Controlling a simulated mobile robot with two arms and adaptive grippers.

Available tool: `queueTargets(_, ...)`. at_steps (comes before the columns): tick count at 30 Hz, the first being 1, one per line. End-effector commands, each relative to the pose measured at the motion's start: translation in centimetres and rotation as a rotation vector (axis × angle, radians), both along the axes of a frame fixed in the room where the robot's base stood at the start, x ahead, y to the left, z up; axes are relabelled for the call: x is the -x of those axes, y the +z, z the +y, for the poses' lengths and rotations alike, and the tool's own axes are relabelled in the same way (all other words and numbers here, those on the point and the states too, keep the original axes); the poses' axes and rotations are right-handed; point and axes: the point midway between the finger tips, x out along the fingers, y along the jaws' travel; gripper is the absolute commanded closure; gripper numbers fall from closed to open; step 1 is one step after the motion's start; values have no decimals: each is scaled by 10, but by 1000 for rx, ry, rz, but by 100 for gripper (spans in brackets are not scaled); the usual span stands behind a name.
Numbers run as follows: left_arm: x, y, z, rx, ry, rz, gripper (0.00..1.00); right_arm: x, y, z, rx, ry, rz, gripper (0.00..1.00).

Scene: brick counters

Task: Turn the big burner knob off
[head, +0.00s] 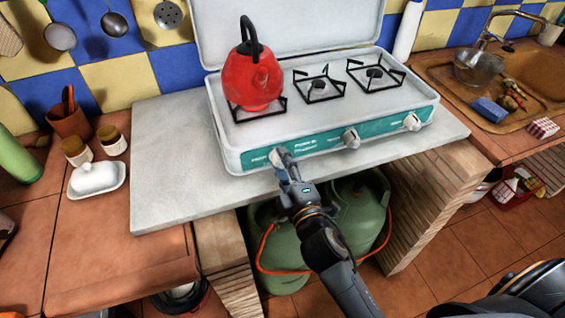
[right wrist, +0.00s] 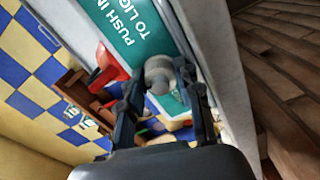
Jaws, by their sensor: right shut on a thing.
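A white gas stove (head: 330,120) with a teal front panel stands on a pale slab, its lid raised. Three knobs sit along the panel: a left knob (head: 279,156), a middle knob (head: 351,138) and a right knob (head: 412,122). My right gripper (head: 283,165) is at the left knob and partly covers it. In the right wrist view the grey knob (right wrist: 158,74) lies between the fingers of my right gripper (right wrist: 160,90), which is shut on it. A red kettle (head: 252,80) stands on the left burner. My left gripper is not in view.
Green gas bottles (head: 355,215) with an orange hose stand under the slab. A butter dish (head: 97,178) and small jars sit on the left counter. A sink (head: 535,70) is at the right. The slab left of the stove is clear.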

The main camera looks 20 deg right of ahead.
Motion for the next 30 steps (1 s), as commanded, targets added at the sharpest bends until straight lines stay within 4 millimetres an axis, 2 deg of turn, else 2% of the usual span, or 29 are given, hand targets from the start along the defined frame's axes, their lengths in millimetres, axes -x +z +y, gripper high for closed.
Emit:
queueTargets(7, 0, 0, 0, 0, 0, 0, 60, 0, -1, 0, -3, 0, 3, 98)
queueTargets(8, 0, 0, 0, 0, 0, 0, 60, 0, -1, 0, -3, 0, 3, 64)
queueTargets(11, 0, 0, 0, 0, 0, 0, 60, 0, -1, 0, -2, 0, 2, 44)
queueTargets(19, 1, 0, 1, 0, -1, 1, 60, 0, -2, 0, 2, 0, 4, 43)
queueTargets(23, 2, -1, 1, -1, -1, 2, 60, 0, -2, 0, 79, 0, 2, 43)
queueTargets(26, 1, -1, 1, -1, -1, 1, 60, 0, -2, -1, 240, 1, -3, 43)
queueTargets(30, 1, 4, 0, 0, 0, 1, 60, 0, 1, -1, 581, 2, -16, 43)
